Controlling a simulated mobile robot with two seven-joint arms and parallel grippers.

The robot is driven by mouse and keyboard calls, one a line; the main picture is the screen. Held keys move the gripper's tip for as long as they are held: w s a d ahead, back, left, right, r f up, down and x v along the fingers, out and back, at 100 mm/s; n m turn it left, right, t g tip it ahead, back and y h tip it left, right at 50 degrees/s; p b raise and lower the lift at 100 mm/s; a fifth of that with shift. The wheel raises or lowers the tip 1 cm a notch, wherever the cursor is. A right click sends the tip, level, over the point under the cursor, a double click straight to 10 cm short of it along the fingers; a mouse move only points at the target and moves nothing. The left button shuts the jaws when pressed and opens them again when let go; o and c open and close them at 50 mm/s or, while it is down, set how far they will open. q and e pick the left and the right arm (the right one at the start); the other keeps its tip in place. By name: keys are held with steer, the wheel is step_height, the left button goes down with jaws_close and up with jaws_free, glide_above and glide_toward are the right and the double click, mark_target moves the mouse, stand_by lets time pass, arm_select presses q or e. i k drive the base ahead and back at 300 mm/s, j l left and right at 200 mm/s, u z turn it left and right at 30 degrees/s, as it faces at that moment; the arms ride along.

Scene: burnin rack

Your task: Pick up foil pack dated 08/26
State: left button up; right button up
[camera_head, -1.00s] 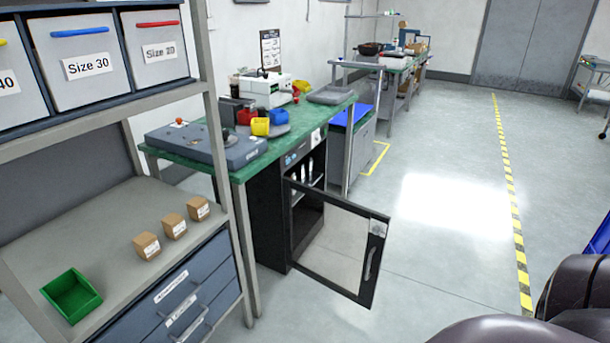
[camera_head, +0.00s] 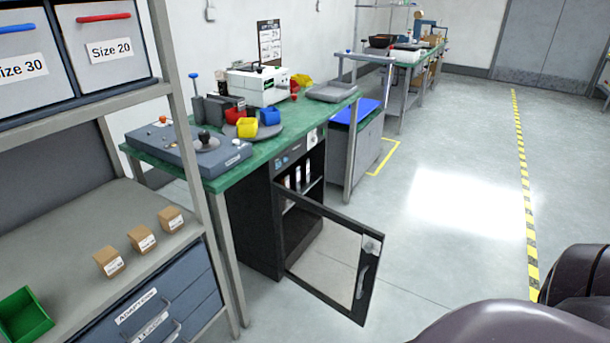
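No foil pack can be made out with a readable date. Inside the open black cabinet (camera_head: 262,240) under the green-topped bench, several small pale upright items (camera_head: 298,177) stand on a shelf; they are too small to identify. The cabinet's glazed door (camera_head: 330,268) is swung open toward me. Neither of my grippers is in view; only dark rounded parts, likely my own arm, show at the bottom right.
A shelf rack at left holds labelled bins (camera_head: 107,47), several small brown boxes (camera_head: 141,239) and a green tray (camera_head: 22,318). The green bench (camera_head: 230,178) carries a grey machine, coloured cups and a white device (camera_head: 258,85). The floor (camera_head: 430,250) right of the door is clear.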

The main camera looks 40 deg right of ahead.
mark_target(292, 170)
steer(key=i+l, duration=0.1)
steer(key=l, duration=1.75)
steer(key=i+l, duration=0.15)
steer(key=l, duration=0.8)
steer(key=i+l, duration=0.1)
steer(key=l, duration=1.75)
steer(key=i, duration=0.05)
